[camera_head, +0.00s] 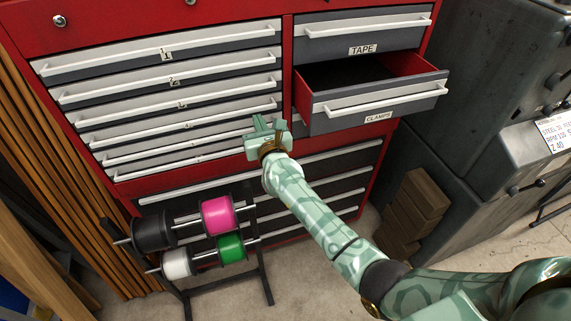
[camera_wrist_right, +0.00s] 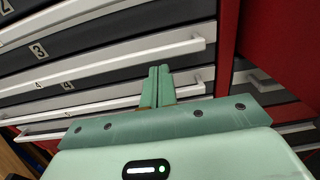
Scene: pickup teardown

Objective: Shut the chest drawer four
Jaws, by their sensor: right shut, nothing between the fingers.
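Drawer four (camera_head: 186,125) is in the left column of the red chest, a grey front with a long pale handle. It looks level with its neighbours; I cannot tell whether a small gap remains. It also shows in the right wrist view, with its handle (camera_wrist_right: 100,91). My right gripper (camera_head: 264,120) is shut and empty in front of the right end of that column. In the right wrist view its fingertips (camera_wrist_right: 160,69) lie together and overlap the handle's right part; contact is unclear. My left gripper is not in view.
The CLAMPS drawer (camera_head: 392,101) stands open right of my right gripper, below the shut TAPE drawer (camera_head: 365,32). A spool rack (camera_head: 267,285) with several spools stands in front of the lower drawers. A grey machine (camera_head: 480,120) is at the right.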

